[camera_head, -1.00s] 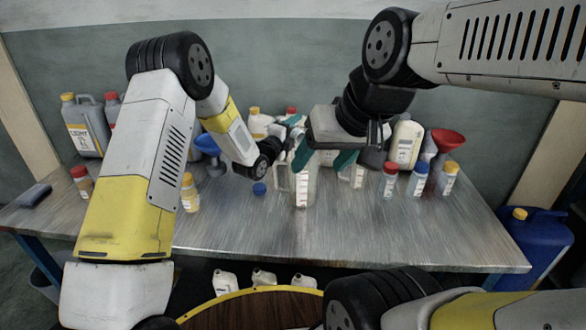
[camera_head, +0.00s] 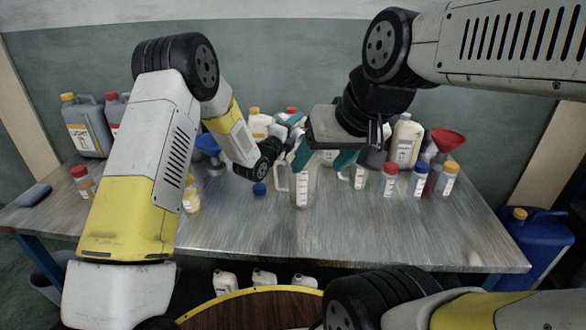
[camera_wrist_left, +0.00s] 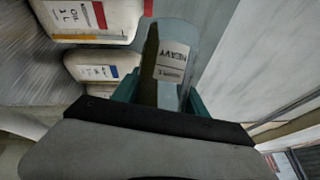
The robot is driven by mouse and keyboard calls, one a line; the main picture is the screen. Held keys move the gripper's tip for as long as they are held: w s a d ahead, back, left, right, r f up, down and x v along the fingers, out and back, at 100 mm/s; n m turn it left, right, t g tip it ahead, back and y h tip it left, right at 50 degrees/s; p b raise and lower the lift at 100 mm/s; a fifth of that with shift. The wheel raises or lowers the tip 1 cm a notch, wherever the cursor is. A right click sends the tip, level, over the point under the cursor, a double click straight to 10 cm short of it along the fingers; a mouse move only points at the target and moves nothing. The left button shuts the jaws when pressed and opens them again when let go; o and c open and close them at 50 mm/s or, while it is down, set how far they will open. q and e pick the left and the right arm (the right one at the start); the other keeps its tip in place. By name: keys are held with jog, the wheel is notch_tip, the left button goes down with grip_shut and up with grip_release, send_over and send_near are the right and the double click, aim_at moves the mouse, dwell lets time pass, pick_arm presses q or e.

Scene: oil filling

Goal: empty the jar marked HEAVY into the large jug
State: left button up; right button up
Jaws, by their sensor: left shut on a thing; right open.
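The jar marked HEAVY (camera_wrist_left: 174,62) shows in the left wrist view as a clear jar with a white label and dark oil along one side. My left gripper (camera_head: 295,124) is shut on it; its teal fingers also show in the left wrist view (camera_wrist_left: 160,92). In the head view the jar is mostly hidden behind the grippers. The large jug (camera_head: 302,188), clear with white measuring marks and a handle, stands on the table just below the grippers. My right gripper (camera_head: 325,160) is open, its teal fingers apart near the jug's top; contact cannot be told.
A blue cap (camera_head: 259,189) lies left of the jug. A smaller clear jug (camera_head: 358,177) and several capped jars (camera_head: 389,182) stand to the right. A red funnel (camera_head: 447,140) and canisters (camera_head: 405,143) are behind. The front of the metal table (camera_head: 330,240) is clear.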

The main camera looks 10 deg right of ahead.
pick_arm(q)
jog(key=shift+s+d+r+m+h, duration=0.1)
jog(key=shift+s+r+m+h, duration=0.2)
jog(key=shift+m, duration=0.45)
jog(key=shift+s+d+r+m+h, duration=0.15)
jog(key=shift+r+m+h, duration=0.2)
jog(key=shift+m, duration=0.4)
dwell(0.8)
jog(key=n, duration=0.2)
jog(key=w+f+n+y, duration=0.1)
jog(key=n, duration=0.1)
jog(key=a+f+n+y, duration=0.1)
jog(key=shift+w+a+f+n+g, duration=0.1)
jog(key=shift+w+n+g, duration=0.2)
jog(key=shift+n, duration=0.1)
jog(key=shift+d, duration=0.2)
jog(key=shift+w+a+n+g+y, duration=0.15)
jog(key=shift+n+g+y, duration=0.15)
jog(key=shift+n, duration=0.3)
jog(key=shift+w+a+f+n+g+b, duration=0.35)
jog(key=shift+w+n, duration=0.25)
jog(key=shift+n, duration=0.2)
notch_tip(320, 180, down, 6)
jog(key=w+n+g+b, duration=0.2)
jog(key=n+g+b, duration=0.4)
jog(key=n, duration=0.4)
jog(key=shift+a+h+b, duration=0.35)
jog(key=shift+h+b, duration=0.05)
jog(key=shift+h, duration=0.05)
